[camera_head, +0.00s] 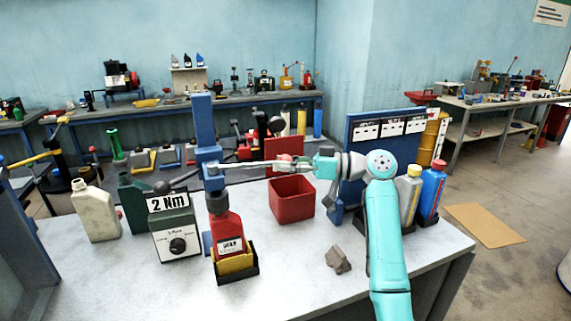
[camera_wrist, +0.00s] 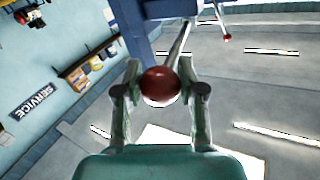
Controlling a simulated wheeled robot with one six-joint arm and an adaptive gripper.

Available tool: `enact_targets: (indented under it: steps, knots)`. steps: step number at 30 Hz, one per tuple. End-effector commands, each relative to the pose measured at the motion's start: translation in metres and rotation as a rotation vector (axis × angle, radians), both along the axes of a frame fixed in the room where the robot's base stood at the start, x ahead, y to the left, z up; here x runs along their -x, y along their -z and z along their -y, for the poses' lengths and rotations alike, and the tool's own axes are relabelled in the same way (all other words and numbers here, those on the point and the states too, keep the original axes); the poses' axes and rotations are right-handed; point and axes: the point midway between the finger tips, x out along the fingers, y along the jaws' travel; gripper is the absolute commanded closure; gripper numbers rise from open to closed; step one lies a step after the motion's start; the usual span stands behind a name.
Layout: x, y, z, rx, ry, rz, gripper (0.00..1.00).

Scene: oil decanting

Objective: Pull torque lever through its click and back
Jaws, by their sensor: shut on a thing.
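The torque lever is a thin grey rod (camera_head: 245,164) that runs out sideways, roughly level, from a blue upright post (camera_head: 204,120). In the wrist view the rod (camera_wrist: 180,42) ends in a red ball knob (camera_wrist: 161,87). My gripper (camera_head: 290,164) is shut on this knob, with one finger on each side of it, as the wrist view (camera_wrist: 160,88) shows. A dark green box (camera_head: 176,233) with a dial and a "2 Nm" sign stands left of the post. Part of the knob is hidden by my fingers in the head view.
A red bottle (camera_head: 227,228) in a yellow and black holder stands below the lever. A red open bin (camera_head: 291,203) sits under my gripper. A grey rag-like lump (camera_head: 338,260) lies in front. Pale and green jugs stand left; grey and red-blue bottles stand right.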

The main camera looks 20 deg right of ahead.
Motion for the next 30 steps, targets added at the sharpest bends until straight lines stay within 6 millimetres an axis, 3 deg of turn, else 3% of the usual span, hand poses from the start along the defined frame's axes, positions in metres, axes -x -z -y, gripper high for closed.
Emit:
enact_targets:
  steps: [3, 4, 7, 20, 30]
  knots:
    - [-0.002, 0.0, 0.001, -0.001, 0.007, -0.001, 1.0]
    - [-0.002, 0.0, 0.001, -0.001, 0.007, -0.001, 0.58]
    - [-0.002, 0.0, 0.001, -0.001, 0.006, -0.001, 0.35]
    - [0.002, 0.0, 0.007, 0.0, 0.004, 0.0, 0.35]
    - [0.03, 0.0, 0.062, -0.001, 0.008, -0.001, 0.35]
